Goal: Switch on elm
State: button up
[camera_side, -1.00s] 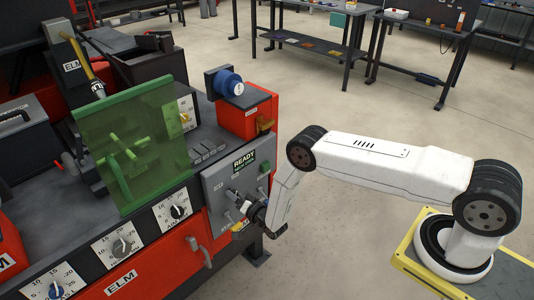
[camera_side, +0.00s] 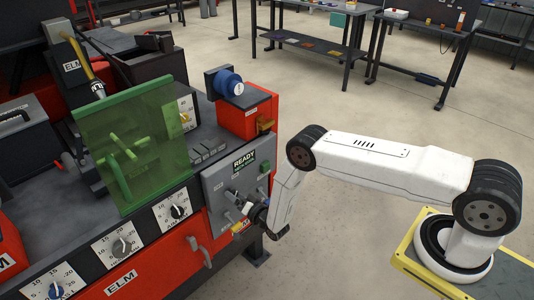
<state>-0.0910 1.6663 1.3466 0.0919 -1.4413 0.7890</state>
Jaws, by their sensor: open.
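The red and black ELM machine (camera_side: 120,281) fills the left side. Its grey control panel (camera_side: 217,181) carries a dark READY display (camera_side: 244,161), a green button (camera_side: 265,167) and small toggle levers that are partly hidden. My gripper (camera_side: 246,210) is at the lower right part of this panel, close to the levers. Its jaws are open, though the fingers are small and partly merge with the panel fittings. I cannot tell whether they touch a lever. A yellow part (camera_side: 240,227) shows just below the gripper.
A green transparent guard (camera_side: 132,145) stands on the machine bed. A blue round part (camera_side: 229,85) sits above a red box (camera_side: 247,115). Benches (camera_side: 314,42) stand behind; the floor between is clear.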

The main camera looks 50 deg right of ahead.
jog(key=s, duration=0.7)
jog(key=shift+r, duration=0.15)
dwell(0.4)
notch_tip(320, 180, up, 15)
jog(key=w+d+n+g, duration=0.1)
jog(key=w+n+g, duration=0.1)
jog(key=n+g, duration=0.35)
jog(key=s+d+r+n+g, duration=0.1)
jog(key=s+r+g, duration=0.4)
jog(key=s, duration=0.6)
jog(key=s+d+r+n+g, duration=0.1)
jog(key=s+r+g, duration=0.4)
jog(key=s, duration=0.7)
jog(key=shift+d+r+n, duration=0.25)
jog(key=shift+r+n, duration=0.55)
jog(key=shift+n, duration=0.05)
jog(key=shift+c, duration=0.2)
